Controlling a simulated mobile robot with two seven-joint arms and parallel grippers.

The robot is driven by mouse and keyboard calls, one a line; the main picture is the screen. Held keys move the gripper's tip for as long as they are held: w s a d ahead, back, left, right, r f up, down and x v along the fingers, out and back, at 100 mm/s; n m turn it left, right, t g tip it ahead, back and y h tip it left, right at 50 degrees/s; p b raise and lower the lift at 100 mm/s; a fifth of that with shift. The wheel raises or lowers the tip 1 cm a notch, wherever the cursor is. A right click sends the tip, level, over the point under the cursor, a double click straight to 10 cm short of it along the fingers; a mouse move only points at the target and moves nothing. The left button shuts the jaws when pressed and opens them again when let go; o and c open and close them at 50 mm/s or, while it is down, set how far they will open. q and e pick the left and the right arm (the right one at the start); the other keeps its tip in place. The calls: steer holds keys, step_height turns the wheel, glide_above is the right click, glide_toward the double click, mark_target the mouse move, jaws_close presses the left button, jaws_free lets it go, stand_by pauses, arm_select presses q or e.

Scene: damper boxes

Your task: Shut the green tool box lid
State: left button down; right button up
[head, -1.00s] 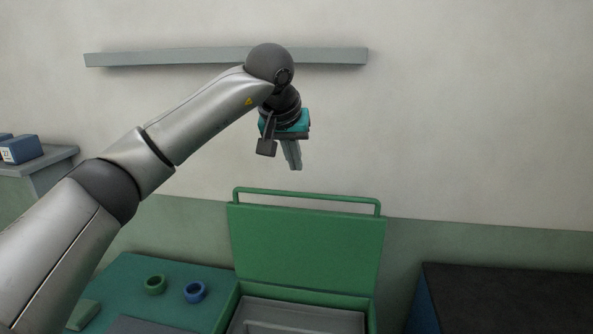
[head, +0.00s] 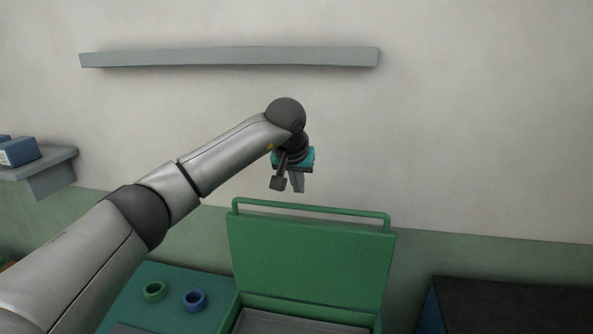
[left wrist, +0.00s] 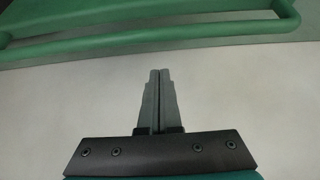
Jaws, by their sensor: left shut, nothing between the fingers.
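The green tool box (head: 308,301) stands at the bottom of the head view, with a grey inside partly in view. Its green lid (head: 305,258) stands open and upright, with a bar handle (head: 310,211) along its top edge. My left gripper (head: 298,190) is shut and empty, pointing down just above the handle in the picture. In the left wrist view the shut fingers (left wrist: 156,74) point toward the handle (left wrist: 150,42), with a gap between them. My right gripper is out of view.
A green ring (head: 154,291) and a blue ring (head: 194,300) sit on the teal surface (head: 160,273) left of the box. A dark-topped block (head: 510,306) stands at the right. A grey wall shelf (head: 230,57) runs above; blue boxes (head: 18,152) sit on a ledge at left.

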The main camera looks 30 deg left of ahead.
mark_target(294, 219)
arm_select(q)
steer(key=shift+s+d+f, duration=0.15)
steer(key=shift+s, duration=0.6)
steer(key=shift+s+d+f, duration=0.1)
steer(key=shift+s+d, duration=0.05)
steer(key=shift+s, duration=0.75)
